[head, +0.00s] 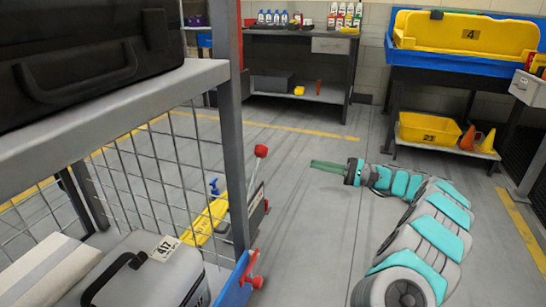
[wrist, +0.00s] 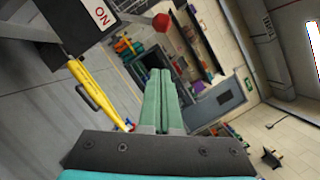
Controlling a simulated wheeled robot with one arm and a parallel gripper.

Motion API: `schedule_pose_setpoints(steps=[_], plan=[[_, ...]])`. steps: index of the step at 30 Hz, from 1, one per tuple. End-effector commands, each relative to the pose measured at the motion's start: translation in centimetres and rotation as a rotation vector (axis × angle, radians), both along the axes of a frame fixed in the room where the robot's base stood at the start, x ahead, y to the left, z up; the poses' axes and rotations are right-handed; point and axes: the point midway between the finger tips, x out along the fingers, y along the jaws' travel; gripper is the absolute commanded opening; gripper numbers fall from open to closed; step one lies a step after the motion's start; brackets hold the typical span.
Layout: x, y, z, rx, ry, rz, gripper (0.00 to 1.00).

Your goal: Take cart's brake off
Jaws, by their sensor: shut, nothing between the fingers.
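A lever with a red ball knob (head: 261,151) stands up from a small grey housing (head: 257,208) beside the wire-mesh cart (head: 229,100) in the head view. The red knob also shows in the wrist view (wrist: 161,23), above and close to the line of the fingertips. A label reading "ON" (wrist: 99,13) sits on a dark plate at the wrist view's top left. My gripper (head: 314,164) has its green fingers shut together and empty, pointing left toward the lever, with a gap between them. It also shows in the wrist view (wrist: 160,72).
A yellow bar (head: 204,224) lies low beside the lever. The cart carries a black case (head: 90,60) and a grey box marked 417 (head: 150,270). The floor around my gripper is clear.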

Motion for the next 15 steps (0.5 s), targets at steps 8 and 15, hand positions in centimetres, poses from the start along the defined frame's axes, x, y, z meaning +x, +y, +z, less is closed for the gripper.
schedule_pose_setpoints(steps=[8, 15], plan=[[0.08, -0.22, -0.12, 0.001, -0.001, -0.004, 0.0], [0.15, 0.54, 0.06, 0.003, -0.001, -0.001, 0.0]])
